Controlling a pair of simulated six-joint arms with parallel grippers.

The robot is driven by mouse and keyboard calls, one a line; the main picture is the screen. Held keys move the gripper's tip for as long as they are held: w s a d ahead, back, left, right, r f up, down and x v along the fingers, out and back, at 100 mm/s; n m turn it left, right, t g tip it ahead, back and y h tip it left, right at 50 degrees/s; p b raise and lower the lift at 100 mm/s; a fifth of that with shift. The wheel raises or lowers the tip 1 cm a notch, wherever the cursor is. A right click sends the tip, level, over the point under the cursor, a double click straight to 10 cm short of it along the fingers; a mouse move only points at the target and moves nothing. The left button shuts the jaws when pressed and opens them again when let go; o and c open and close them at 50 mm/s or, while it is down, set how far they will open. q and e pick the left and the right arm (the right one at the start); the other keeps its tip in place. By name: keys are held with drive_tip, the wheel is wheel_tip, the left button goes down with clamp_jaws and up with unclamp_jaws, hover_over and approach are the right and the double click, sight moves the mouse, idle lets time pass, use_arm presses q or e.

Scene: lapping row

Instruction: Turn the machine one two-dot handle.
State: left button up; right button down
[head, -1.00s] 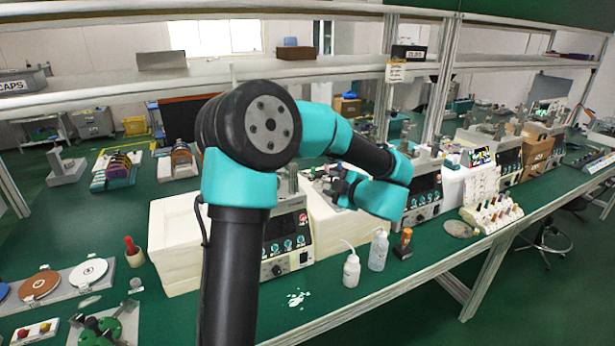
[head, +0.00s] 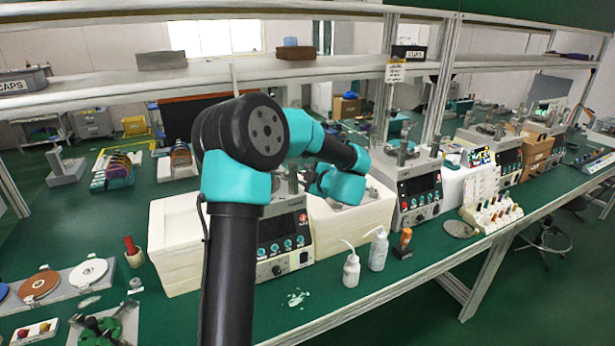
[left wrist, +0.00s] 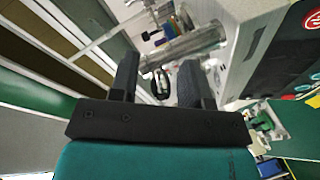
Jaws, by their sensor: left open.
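Machine one, taken as the nearest white machine (head: 275,260), stands on the green bench with a dark panel of teal knobs facing the front. My left arm hides part of it. My left gripper (head: 311,181) is above and behind its right side, small and partly hidden by my wrist. In the left wrist view the two black fingers (left wrist: 156,82) are apart with nothing clearly between them. Beyond the fingers is a metal cylinder (left wrist: 190,45), and the machine's panel edge with a red mark (left wrist: 312,20) is at the right. I cannot make out a two-dot handle. My right gripper is not in view.
A second machine (head: 418,195) stands to the right. Two white bottles (head: 352,270) and an orange-topped item (head: 405,240) stand in front. Discs on a plate (head: 88,270) lie at left. Shelf posts (head: 440,90) and a shelf cross behind my arm.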

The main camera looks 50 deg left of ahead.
use_arm(q)
drive_tip(key=shift+c, duration=0.3)
clamp_jaws()
idle(0.4)
